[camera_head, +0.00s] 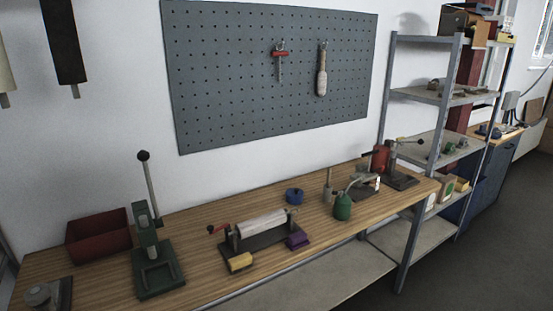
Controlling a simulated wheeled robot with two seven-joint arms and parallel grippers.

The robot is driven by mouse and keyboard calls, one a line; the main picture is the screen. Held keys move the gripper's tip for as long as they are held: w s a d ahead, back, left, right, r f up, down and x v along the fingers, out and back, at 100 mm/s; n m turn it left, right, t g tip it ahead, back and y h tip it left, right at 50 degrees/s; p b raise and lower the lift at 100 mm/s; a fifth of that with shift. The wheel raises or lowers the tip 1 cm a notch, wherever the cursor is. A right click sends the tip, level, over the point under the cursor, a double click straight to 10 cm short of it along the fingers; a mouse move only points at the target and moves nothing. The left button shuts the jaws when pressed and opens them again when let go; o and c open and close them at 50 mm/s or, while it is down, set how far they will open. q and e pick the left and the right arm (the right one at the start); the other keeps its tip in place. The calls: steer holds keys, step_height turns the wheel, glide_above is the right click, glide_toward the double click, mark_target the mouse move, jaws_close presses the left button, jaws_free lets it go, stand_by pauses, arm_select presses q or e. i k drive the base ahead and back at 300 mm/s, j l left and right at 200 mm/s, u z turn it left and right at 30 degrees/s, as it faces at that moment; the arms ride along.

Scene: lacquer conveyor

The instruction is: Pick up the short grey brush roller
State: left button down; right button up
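No roller that I can surely call the short grey brush roller stands out. A pale grey-white cylinder (262,223) lies level across a dark stand (265,240) with a red-knobbed crank, on the wooden bench. I cannot tell if it has bristles. At the upper left, a dark brown-black roller-like piece (63,40) with a thin pin below hangs against the wall. A cream one (5,75) beside it is cut by the picture's left edge. Neither of my grippers is in view.
The bench (205,217) carries a red bin (98,235), a green lever press (155,262), yellow (240,262) and purple (297,238) blocks, a blue ring (294,195) and a green can (342,207). A pegboard (230,80) hangs behind. Metal shelves (440,97) stand right.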

mark_target(243, 230)
steer(key=u, duration=2.7)
steer(key=z, duration=2.6)
steer(key=u, duration=0.3)
steer(key=i+l+u, duration=0.15)
steer(key=l+u, duration=0.6)
steer(key=i+l+u, duration=0.1)
steer(key=l+u, duration=0.25)
steer(key=l, duration=0.2)
